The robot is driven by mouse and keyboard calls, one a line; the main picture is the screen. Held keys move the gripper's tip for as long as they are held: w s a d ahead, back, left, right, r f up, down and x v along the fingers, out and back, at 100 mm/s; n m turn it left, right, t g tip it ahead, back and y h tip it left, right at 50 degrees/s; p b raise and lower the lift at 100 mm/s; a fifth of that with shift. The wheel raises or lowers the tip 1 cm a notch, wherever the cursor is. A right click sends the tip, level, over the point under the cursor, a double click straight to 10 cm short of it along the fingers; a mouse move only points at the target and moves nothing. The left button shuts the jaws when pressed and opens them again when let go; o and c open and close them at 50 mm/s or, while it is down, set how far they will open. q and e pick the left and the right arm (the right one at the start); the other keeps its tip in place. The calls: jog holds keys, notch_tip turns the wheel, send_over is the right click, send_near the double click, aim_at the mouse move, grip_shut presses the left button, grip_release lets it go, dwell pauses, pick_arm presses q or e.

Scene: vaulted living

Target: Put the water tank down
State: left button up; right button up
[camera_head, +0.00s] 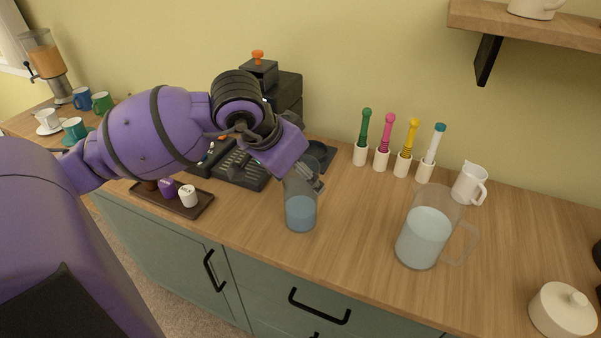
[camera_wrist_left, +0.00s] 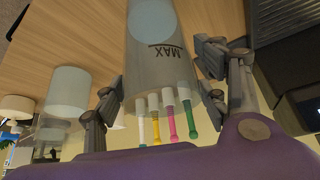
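The water tank (camera_head: 300,212) is a clear container with blue water in its lower part, near the front edge of the wooden counter. It looks upright. I cannot tell whether its base touches the counter or hangs just above it. My left gripper (camera_head: 303,178) is at its upper part. In the left wrist view, the tank (camera_wrist_left: 158,65) shows a MAX mark and stands between the two fingers of the left gripper (camera_wrist_left: 160,92), which close on its sides. The gripper hides part of the tank's top in the head view. My right gripper is in neither view.
A clear pitcher of water (camera_head: 425,235) stands to the right, with a white jug (camera_head: 469,184) behind it. Several coloured-handled tools in white holders (camera_head: 402,165) line the back. A dark tray (camera_head: 150,196) with small cups and a black coffee machine (camera_head: 285,90) are left. Counter between tank and pitcher is clear.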

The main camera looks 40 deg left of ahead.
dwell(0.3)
pick_arm(q)
jog(key=p+v, duration=0.1)
jog(key=v, duration=1.1)
jog(key=shift+r, duration=0.3)
